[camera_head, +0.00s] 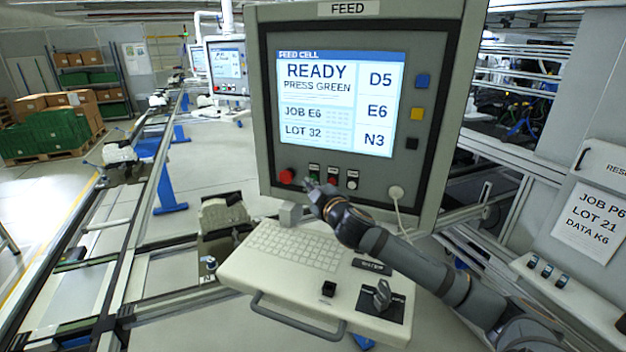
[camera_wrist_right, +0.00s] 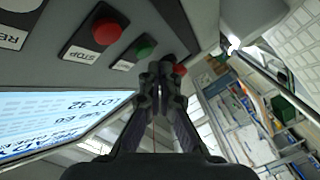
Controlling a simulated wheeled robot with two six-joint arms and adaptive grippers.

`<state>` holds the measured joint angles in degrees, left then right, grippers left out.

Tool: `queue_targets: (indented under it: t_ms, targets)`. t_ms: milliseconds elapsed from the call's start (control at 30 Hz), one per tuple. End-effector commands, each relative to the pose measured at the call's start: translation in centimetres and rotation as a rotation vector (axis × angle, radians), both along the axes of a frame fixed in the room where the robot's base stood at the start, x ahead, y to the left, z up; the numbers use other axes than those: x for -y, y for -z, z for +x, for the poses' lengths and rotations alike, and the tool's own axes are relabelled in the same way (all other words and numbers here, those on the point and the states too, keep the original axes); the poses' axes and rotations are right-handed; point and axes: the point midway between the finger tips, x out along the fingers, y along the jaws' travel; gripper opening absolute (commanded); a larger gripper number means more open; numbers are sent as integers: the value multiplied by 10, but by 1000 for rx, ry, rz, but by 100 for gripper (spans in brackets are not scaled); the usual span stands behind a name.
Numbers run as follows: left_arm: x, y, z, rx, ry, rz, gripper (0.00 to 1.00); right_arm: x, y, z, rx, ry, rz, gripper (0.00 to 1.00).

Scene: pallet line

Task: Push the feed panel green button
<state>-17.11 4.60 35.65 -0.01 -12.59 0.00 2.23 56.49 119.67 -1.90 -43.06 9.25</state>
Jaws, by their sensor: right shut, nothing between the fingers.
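The FEED panel (camera_head: 440,100) stands ahead, its screen (camera_head: 335,100) reading READY, PRESS GREEN. The green button (camera_wrist_right: 144,47) shows clearly in the right wrist view, between a red STOP button (camera_wrist_right: 106,31) and another red button (camera_wrist_right: 180,70). In the head view the green button is small and partly hidden by my right gripper (camera_head: 312,190). My right gripper is shut and empty, close to the button row. In the right wrist view its fingertips (camera_wrist_right: 160,72) lie just beside the green button and overlap the far red one. Contact cannot be told. My left gripper is out of view.
The red mushroom button (camera_head: 287,176) is left of my fingertips in the head view; a white button (camera_head: 352,184) is to their right. A keyboard shelf (camera_head: 270,275) juts out below. A white cable plug (camera_head: 396,192) is on the panel's lower right.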

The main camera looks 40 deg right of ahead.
Motion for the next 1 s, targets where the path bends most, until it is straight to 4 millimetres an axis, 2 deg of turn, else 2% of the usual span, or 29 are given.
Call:
queue_targets:
  t_ms: [733,1000]
  targets:
    - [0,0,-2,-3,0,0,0,0,0,0,0,0,0,0]
    - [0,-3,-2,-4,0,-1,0,7,-1,4,-1,1,0,0]
